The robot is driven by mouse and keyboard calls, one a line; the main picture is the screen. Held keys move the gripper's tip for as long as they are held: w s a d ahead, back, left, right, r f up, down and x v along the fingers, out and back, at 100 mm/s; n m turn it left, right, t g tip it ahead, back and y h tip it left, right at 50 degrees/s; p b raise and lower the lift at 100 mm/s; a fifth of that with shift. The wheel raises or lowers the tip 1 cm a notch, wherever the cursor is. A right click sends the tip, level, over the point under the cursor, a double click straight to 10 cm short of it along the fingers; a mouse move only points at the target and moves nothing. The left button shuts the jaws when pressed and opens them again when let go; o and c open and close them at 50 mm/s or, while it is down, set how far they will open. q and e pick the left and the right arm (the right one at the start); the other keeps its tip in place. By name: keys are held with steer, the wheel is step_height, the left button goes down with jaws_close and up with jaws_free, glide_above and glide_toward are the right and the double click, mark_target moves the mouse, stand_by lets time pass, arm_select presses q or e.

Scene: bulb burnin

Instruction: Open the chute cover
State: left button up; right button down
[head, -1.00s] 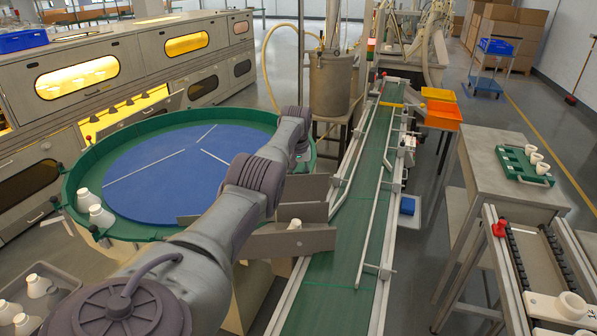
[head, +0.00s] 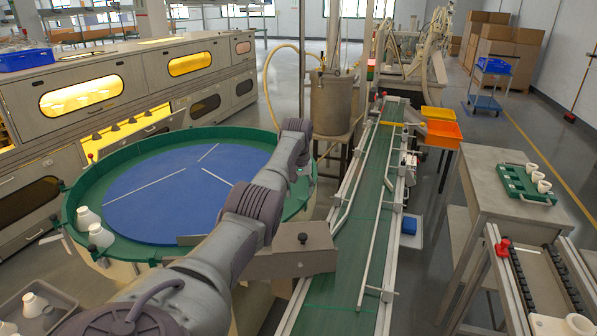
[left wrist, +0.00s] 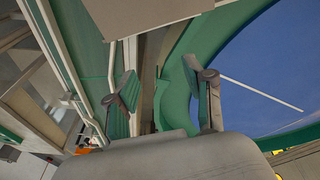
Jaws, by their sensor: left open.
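A grey-brown plate (left wrist: 140,14) at the top there may be the cover. My right gripper is not in view.
White bottle-like pieces (head: 101,236) stand on the turntable's left rim. A metal pot (head: 333,103) stands behind. The conveyor has metal side rails (head: 372,245). A steel table (head: 497,180) with a green tray (head: 527,186) stands at right.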

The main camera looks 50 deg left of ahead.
arm_select(q)
step_height(320, 180, up, 9)
steer(key=s+d, duration=0.1)
steer(key=shift+s+r, duration=0.15)
steer(key=shift+s, duration=0.1)
steer(key=shift+d, duration=0.1)
stand_by(0.4)
